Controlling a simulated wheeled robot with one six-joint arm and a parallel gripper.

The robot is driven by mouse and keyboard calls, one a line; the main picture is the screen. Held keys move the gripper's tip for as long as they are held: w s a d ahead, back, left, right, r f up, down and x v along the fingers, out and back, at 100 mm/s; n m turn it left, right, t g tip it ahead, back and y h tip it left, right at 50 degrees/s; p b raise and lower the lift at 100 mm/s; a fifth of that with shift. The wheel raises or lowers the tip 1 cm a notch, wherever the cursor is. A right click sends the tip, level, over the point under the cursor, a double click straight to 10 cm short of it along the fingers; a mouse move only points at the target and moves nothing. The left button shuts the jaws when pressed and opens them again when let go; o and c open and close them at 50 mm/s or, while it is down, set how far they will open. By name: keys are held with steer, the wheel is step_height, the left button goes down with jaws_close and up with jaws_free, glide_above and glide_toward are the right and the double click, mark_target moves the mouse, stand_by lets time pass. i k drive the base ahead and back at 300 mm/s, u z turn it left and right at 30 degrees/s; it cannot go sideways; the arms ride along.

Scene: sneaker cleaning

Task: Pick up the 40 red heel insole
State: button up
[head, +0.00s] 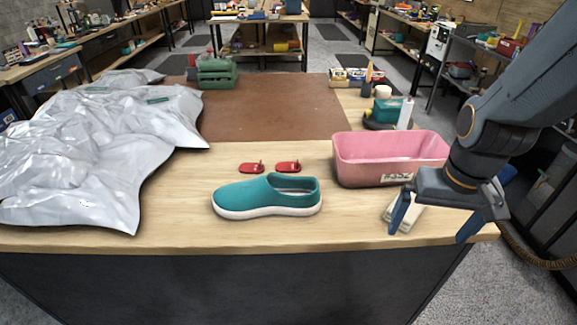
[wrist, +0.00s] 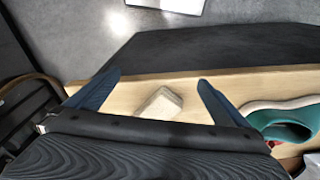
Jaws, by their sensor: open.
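Two small red heel insoles lie side by side on the wooden table behind the shoe in the head view, a left one (head: 251,168) and a right one (head: 288,167). Any number on them is too small to read. The teal shoe (head: 266,196) with a white sole lies on its sole in front of them. Its end also shows at the right of the wrist view (wrist: 284,124). My gripper (head: 432,232) is open and empty over the front right of the table, well to the right of the insoles. In the wrist view its blue fingers (wrist: 150,88) are spread wide.
A pink bin (head: 360,172) stands right of the insoles. A pale block (wrist: 159,103) lies on the table below my gripper. Crumpled silvery bags (head: 85,150) cover the left side.

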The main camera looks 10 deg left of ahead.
mark_target(245, 168)
steer(key=z, duration=2)
steer(key=k, duration=1.1)
steer(key=u, duration=1.8)
